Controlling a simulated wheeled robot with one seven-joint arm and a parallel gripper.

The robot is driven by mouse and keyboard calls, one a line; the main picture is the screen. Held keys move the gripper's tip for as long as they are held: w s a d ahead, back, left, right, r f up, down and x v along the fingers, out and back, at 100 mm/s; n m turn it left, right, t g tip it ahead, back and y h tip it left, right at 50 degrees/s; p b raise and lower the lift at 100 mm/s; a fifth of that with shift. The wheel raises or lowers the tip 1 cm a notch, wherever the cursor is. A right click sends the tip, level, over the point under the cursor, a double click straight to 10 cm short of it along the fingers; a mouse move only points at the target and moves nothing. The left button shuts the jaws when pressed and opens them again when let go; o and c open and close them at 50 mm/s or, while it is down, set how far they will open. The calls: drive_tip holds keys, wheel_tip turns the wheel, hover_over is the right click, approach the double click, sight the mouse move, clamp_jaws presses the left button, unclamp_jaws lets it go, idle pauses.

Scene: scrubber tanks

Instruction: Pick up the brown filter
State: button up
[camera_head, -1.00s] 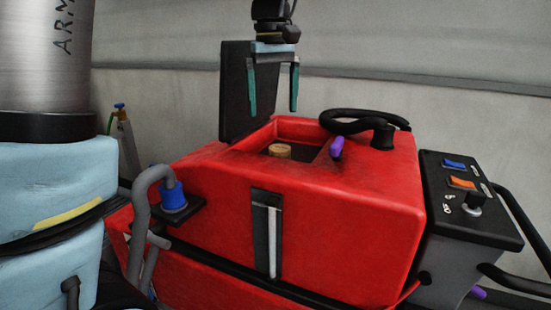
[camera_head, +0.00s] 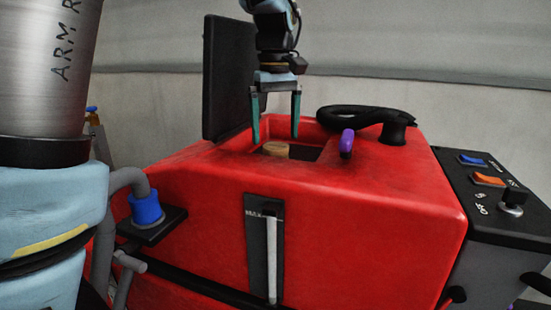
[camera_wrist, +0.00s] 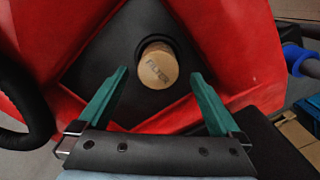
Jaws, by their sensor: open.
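The brown filter (camera_head: 276,149) is a short tan cylinder inside the open recess in the top of the red tank (camera_head: 345,205). My gripper (camera_head: 275,135) is open and empty, pointing down above the recess. In the wrist view its two green fingers (camera_wrist: 159,80) are spread wide, and the filter appears between and beyond their tips. The filter's lower part is hidden in the recess.
A black lid (camera_head: 228,78) stands upright at the left of the recess. A purple handle (camera_head: 347,142) is at the recess's right edge, and a black hose (camera_head: 360,118) curves behind it. A blue cap (camera_head: 146,208) is at the left and a control panel (camera_head: 490,185) at the right.

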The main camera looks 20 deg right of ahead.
drive_tip(key=f, duration=0.1)
drive_tip(key=f+p, duration=0.1)
drive_tip(key=f, duration=0.3)
drive_tip(key=shift+w+d, duration=0.1)
drive_tip(key=shift+w, duration=0.15)
drive_tip(key=shift+c, duration=0.2)
clamp_jaws()
idle(0.3)
wheel_tip(320, 180, up, 10)
drive_tip(key=shift+r+b, duration=0.1)
drive_tip(key=shift+b, duration=0.45)
drive_tip(key=shift+r, duration=0.15)
drive_tip(key=shift+r+p, duration=0.85)
drive_tip(key=shift+p, duration=0.2)
idle(0.4)
wheel_tip(320, 180, up, 5)
drive_tip(key=p, duration=0.5)
hover_over(276, 145)
drive_tip(key=shift+s, duration=0.2)
